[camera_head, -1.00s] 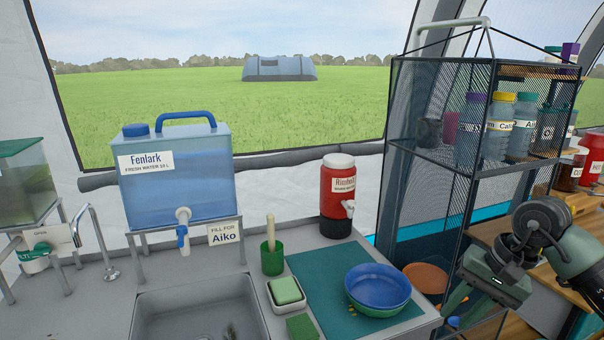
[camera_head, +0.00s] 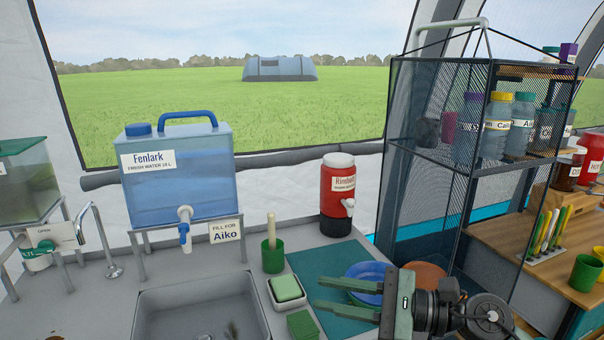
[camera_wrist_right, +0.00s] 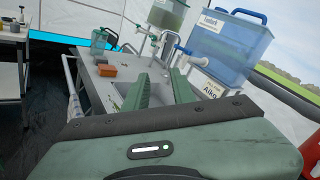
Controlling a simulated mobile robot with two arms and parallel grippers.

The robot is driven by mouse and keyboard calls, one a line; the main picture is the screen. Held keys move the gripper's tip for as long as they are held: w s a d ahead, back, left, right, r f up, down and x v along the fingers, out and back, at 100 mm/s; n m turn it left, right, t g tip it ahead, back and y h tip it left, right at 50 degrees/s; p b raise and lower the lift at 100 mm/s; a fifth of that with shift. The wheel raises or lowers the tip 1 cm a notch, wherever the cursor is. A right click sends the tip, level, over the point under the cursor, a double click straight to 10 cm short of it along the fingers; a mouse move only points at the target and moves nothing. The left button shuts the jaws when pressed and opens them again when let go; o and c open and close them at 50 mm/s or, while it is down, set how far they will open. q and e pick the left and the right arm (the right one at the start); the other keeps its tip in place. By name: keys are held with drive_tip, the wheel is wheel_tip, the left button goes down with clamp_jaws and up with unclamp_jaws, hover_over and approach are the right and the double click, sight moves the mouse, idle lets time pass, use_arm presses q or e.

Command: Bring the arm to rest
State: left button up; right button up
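My right arm comes in from the lower right of the head view. Its green-grey gripper (camera_head: 323,294) points left over the teal mat (camera_head: 315,265) and the front of the blue bowl (camera_head: 365,270), which it partly hides. The two fingers are apart with nothing between them. In the right wrist view the gripper (camera_wrist_right: 160,85) also shows two separate, empty fingers, with the sink counter beyond them. My left arm and gripper are not in view.
The sink (camera_head: 205,310), a green sponge in a dish (camera_head: 285,290) and a green brush holder (camera_head: 273,258) lie left of the gripper. A blue water tank (camera_head: 180,180), a red dispenser (camera_head: 337,190) and a mesh shelf (camera_head: 430,160) stand behind.

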drive_tip(key=w+d+r+m+t+h, duration=0.15)
drive_tip(key=d+m+t+h, duration=0.25)
drive_tip(key=m+t, duration=0.7)
drive_tip(key=w+d+m+t+h, duration=0.2)
drive_tip(key=d+m+t+h, duration=0.15)
drive_tip(key=m, duration=1.35)
drive_tip(key=s+d+f+m+g+h, duration=0.2)
drive_tip(key=d+f+m+h, duration=0.3)
drive_tip(key=f+m, duration=0.3)
drive_tip(key=s+d+f+m+g+h, duration=0.2)
drive_tip(key=d+f+m+h, duration=0.25)
drive_tip(key=f+m, duration=0.3)
drive_tip(key=s+a+f+m+g, duration=0.1)
drive_tip(key=s+f+m+g, duration=0.5)
drive_tip(key=s+f, duration=0.45)
drive_tip(key=s+a+f+m+g, duration=0.1)
drive_tip(key=s+f+m+g, duration=0.6)
drive_tip(key=s, duration=0.7)
wheel_tip(320, 180, down, 26)
drive_tip(key=s+n, duration=0.1)
drive_tip(key=n, duration=0.1)
drive_tip(key=s+d+f+g, duration=0.1)
drive_tip(key=s+d+f, duration=0.2)
drive_tip(key=s+f, duration=1.4)
drive_tip(key=shift+s+d+g, duration=0.2)
drive_tip(key=shift+g, duration=0.15)
